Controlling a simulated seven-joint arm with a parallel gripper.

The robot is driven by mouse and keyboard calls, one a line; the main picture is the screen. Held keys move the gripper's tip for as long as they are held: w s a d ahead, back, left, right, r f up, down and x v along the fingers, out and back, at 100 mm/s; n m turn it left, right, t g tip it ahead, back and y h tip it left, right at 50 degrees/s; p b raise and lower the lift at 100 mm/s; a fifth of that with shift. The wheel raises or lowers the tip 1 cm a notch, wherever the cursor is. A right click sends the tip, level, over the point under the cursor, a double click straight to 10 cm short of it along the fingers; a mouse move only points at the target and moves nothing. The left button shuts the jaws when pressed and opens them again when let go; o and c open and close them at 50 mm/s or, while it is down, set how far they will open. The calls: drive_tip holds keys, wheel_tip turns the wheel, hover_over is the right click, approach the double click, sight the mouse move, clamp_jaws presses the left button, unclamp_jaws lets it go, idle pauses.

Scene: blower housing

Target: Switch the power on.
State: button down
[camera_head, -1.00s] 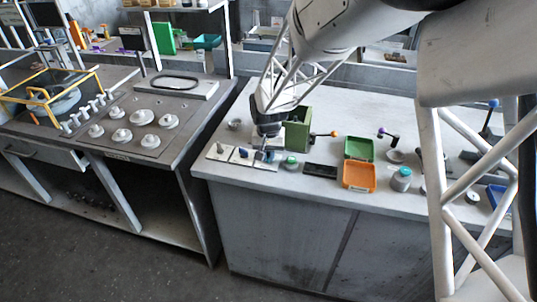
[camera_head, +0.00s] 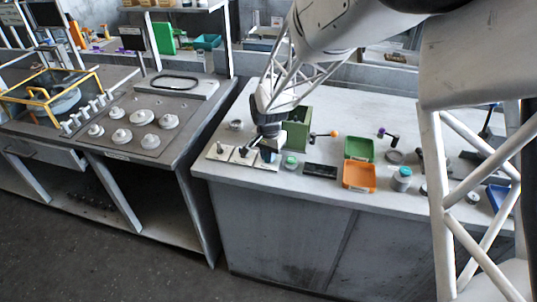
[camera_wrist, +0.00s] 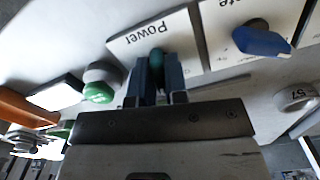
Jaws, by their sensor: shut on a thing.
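The white plate labelled "Power" (camera_wrist: 185,28) shows upside down at the top of the wrist view. A teal-tipped switch lever (camera_wrist: 157,57) stands on it. My gripper (camera_wrist: 156,75) is shut on this lever, with one dark blue finger on each side; the fingers hide most of the lever and its base. In the head view my gripper (camera_head: 269,152) is at the right end of the row of white plates (camera_head: 243,156), by the bench's front edge. The switch's exact position cannot be told.
A plate with a blue knob (camera_wrist: 262,40) adjoins the Power plate. A green button (camera_wrist: 98,92) is on its other side. The green box (camera_head: 297,130) stands close behind my gripper. An orange tray (camera_head: 359,176) and a green tray (camera_head: 359,148) lie to the right.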

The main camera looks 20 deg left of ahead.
drive_tip(key=shift+m, duration=2.2)
drive_tip(key=c, duration=1.2)
unclamp_jaws()
drive_tip(key=shift+c, duration=0.2)
drive_tip(key=shift+r, duration=0.15)
drive_tip(key=shift+r, duration=2.85)
drive_tip(key=shift+d+r, duration=0.1)
